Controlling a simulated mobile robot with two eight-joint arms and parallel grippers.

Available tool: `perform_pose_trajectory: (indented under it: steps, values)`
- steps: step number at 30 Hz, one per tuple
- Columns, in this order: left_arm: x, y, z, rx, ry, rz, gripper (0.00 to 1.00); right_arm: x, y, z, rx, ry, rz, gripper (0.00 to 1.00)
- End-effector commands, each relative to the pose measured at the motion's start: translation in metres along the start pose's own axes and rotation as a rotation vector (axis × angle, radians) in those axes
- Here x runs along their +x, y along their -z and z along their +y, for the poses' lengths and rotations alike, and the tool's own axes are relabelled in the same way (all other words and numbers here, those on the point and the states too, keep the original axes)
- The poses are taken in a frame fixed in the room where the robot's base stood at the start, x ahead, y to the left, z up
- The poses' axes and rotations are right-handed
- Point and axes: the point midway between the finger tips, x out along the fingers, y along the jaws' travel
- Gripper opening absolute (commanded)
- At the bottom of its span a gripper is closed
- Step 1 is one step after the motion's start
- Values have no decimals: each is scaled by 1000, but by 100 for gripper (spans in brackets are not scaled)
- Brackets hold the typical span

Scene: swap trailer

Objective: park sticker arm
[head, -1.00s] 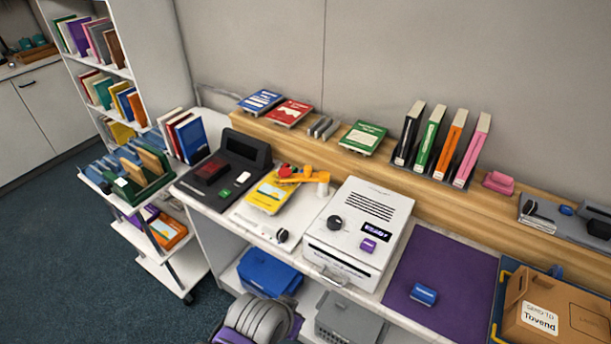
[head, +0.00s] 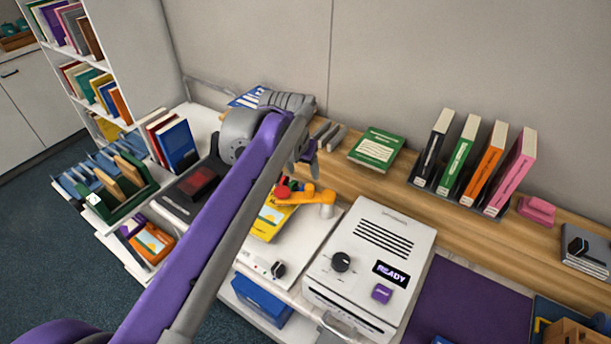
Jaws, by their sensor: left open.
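The sticker arm (head: 316,196) is orange-yellow with a red knob at its left end. It reaches left from a short post at its right end, over a yellow book (head: 268,222) on a white device (head: 268,262). My left arm crosses the picture from the bottom left. Its gripper (head: 308,154) is a little above the sticker arm in the picture, near the red knob, and is open with nothing seen in it. I cannot tell whether it touches the knob. My right gripper is not in view.
A white machine (head: 372,262) with a READY display stands right of the sticker arm. A wooden ledge behind holds a green book (head: 376,150) and several upright books (head: 475,160). A purple mat (head: 470,295) lies at the right. My left arm hides part of a dark device (head: 180,200).

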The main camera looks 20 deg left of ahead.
Motion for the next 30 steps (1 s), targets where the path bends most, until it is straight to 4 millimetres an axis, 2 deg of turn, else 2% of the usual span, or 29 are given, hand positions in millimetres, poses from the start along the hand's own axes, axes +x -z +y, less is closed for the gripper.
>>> perform_pose_trajectory:
  steps: [5,12,18,24,30]
  values:
    - [18,1,0,0,0,-1,63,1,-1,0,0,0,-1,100]
    - [64,1,0,0,-1,0,63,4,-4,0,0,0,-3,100]
    - [94,1,0,0,-1,0,63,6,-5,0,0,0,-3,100]
    - [106,1,0,0,-1,1,63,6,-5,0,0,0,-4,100]
    - [107,1,0,0,-1,1,63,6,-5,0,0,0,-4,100]
